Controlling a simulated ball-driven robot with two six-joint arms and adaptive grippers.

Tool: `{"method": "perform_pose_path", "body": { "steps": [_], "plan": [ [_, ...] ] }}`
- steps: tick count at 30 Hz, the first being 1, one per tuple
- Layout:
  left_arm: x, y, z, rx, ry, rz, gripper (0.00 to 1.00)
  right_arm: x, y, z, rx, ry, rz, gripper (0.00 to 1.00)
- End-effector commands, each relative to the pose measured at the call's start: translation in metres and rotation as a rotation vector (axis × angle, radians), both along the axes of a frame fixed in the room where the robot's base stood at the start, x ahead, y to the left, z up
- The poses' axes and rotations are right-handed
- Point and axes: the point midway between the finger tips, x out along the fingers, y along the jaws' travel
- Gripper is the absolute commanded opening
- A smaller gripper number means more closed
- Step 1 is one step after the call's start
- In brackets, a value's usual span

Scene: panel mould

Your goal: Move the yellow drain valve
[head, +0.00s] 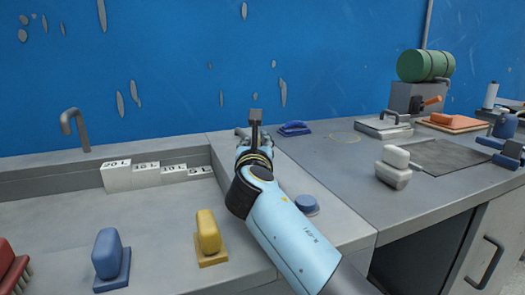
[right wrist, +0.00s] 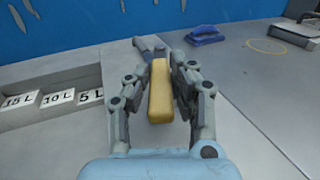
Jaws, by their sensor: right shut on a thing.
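My right gripper (head: 255,135) is over the divider between the sunken basin and the right-hand worktop. In the right wrist view the gripper (right wrist: 161,75) is shut on a yellow bar (right wrist: 160,95), which looks like the handle of the yellow drain valve. A grey pipe-like part (right wrist: 148,45) shows just beyond the bar; I cannot tell how they join. In the head view my gripper hides the yellow bar. My left gripper is not in view.
A yellow-handled block (head: 208,232) and a blue one (head: 108,255) stand in the basin. White stepped blocks (head: 117,178) marked in litres stand at its back. A blue handled tool (head: 294,128) and blue knob (head: 307,204) are nearby. The wall (head: 330,60) is behind.

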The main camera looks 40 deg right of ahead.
Motion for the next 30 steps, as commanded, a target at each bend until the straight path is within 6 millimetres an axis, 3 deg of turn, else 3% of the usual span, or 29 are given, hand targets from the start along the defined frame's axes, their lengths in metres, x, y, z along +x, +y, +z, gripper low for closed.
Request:
{"method": "perform_pose_path", "body": {
  "steps": [11, 12, 17, 25, 30],
  "plan": [
    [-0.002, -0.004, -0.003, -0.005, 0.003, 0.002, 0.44, 0.001, 0.003, 0.001, 0.001, -0.001, -0.034, 0.00],
    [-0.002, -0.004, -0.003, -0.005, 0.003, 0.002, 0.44, 0.001, 0.003, 0.001, 0.001, -0.001, -0.033, 0.25],
    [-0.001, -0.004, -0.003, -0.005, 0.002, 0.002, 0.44, 0.001, 0.003, 0.001, 0.001, -0.001, -0.033, 0.44],
    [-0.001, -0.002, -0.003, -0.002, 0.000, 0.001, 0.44, 0.001, 0.002, 0.003, -0.001, -0.001, -0.034, 0.44],
    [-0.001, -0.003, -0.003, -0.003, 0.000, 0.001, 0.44, 0.001, 0.002, 0.025, 0.002, -0.006, -0.034, 0.44]
  ]
}}
